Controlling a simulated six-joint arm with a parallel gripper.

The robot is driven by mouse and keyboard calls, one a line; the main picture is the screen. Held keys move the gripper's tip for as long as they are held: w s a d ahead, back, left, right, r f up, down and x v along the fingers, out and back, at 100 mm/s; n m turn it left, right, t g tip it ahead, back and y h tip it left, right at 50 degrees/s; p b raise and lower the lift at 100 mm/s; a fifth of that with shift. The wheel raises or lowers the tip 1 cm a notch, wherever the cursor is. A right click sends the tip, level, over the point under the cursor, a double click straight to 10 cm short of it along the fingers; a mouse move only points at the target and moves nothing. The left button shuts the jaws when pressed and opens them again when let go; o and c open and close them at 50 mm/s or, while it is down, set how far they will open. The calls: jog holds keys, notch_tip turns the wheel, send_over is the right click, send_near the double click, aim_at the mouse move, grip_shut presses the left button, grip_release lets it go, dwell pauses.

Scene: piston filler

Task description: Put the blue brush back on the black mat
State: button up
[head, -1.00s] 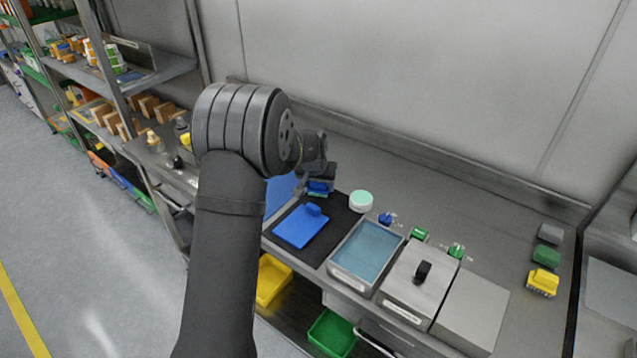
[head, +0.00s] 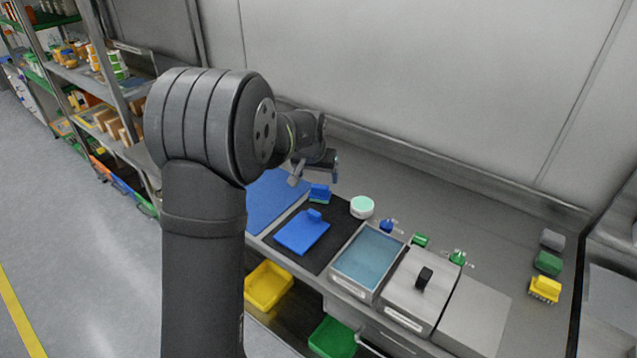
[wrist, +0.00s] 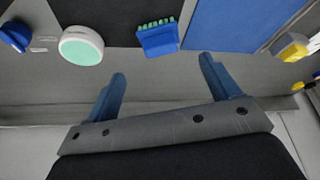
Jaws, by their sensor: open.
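The blue brush (head: 319,194) with green bristles lies at the far left corner of the black mat (head: 337,244). In the wrist view the brush (wrist: 158,40) sits at the corner of the black mat (wrist: 110,10), and its body appears to reach slightly past the mat's edge. My gripper (head: 316,172) is above and just behind the brush, apart from it. In the wrist view my gripper (wrist: 162,68) has its two blue fingers spread with nothing between them; the brush is beyond the fingertips.
A blue dustpan-like tool (head: 303,232) lies on the black mat. A blue mat (head: 272,205) is to its left. A round tub with a mint lid (head: 362,207) stands at the right. A tray of blue liquid (head: 368,258) and a lidded steel box (head: 415,285) are farther right.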

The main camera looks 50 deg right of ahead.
aim_at(319, 187)
jog(key=shift+v, duration=1.55)
jog(key=x, duration=1.2)
jog(key=shift+r, duration=1.65)
